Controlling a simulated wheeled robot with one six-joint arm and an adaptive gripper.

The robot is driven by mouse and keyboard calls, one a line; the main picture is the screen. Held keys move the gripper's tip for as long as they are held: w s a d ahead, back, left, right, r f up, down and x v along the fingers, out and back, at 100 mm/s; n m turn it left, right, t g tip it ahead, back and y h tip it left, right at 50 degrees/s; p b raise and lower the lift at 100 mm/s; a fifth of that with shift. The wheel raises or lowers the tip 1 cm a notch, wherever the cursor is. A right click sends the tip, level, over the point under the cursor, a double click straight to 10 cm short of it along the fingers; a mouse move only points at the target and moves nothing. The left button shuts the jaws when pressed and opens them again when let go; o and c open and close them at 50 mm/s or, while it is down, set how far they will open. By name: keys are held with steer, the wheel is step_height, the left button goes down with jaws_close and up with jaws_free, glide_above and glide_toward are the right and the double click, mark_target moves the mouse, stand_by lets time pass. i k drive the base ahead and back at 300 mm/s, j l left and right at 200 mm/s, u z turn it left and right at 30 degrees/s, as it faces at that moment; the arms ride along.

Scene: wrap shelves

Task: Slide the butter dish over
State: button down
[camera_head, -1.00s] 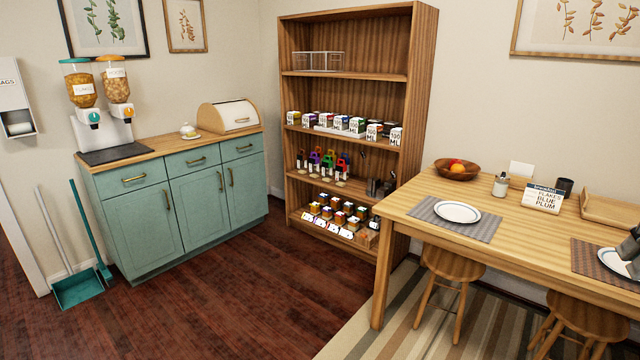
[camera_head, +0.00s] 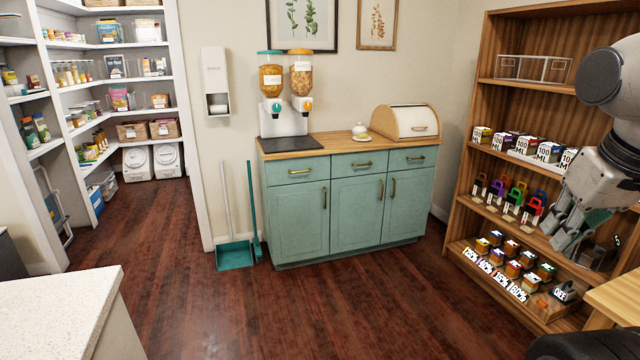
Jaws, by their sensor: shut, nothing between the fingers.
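The butter dish (camera_head: 360,131) is a small white covered dish with a knob. It stands upright on the wooden top of the green sideboard (camera_head: 342,215), between the cereal dispensers and the bread box. My gripper (camera_head: 562,240) is at the right of the view, in front of the wooden shelf and well apart from the butter dish. Its fingers are shut and hold nothing.
A bread box (camera_head: 405,122) stands close right of the dish. Cereal dispensers (camera_head: 285,100) stand left of it on a dark mat (camera_head: 292,144). A dustpan (camera_head: 235,255) leans left of the sideboard. The floor (camera_head: 330,310) in front is clear.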

mark_target(361, 137)
steer(key=i+u, duration=0.1)
steer(key=i, duration=1.05)
steer(key=i+l+z, duration=0.15)
steer(key=i, duration=0.5)
steer(key=i+z, duration=0.1)
steer(key=i, duration=0.55)
steer(key=i+j+z, duration=0.15)
steer(key=i, duration=0.5)
steer(key=i+z, duration=0.1)
steer(key=i, duration=0.55)
steer(key=i+j+z, duration=0.15)
steer(key=i, duration=0.5)
steer(key=j, duration=0.1)
